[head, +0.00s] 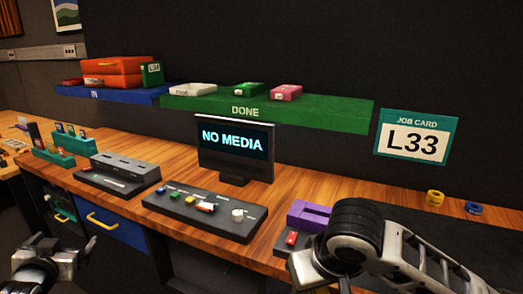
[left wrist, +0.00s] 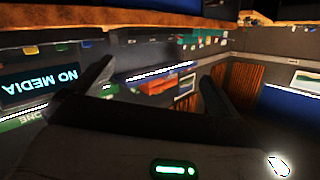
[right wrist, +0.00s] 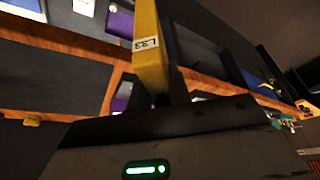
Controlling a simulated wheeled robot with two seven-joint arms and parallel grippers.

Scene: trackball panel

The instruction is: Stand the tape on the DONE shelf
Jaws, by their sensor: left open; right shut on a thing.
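The tape (right wrist: 148,65) is a yellow case with a white L33 label in the right wrist view. My right gripper (right wrist: 150,95) is shut on it and holds it upright in that picture. In the head view my right arm shows at lower right, but the tape cannot be made out there. The green DONE shelf (head: 335,113) is on the back wall above the monitor. My left gripper (head: 48,262) is open and empty at the lower left, in front of the bench; its spread fingers show in the left wrist view (left wrist: 155,85).
White (head: 193,89), green (head: 248,88) and pink (head: 286,92) cases lie on the DONE shelf; its right part is bare. The blue IN shelf (head: 115,94) adjoins at left. The monitor (head: 236,145) reads NO MEDIA. A job card (head: 416,138) reads L33. A purple device (head: 309,215) is near my right arm.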

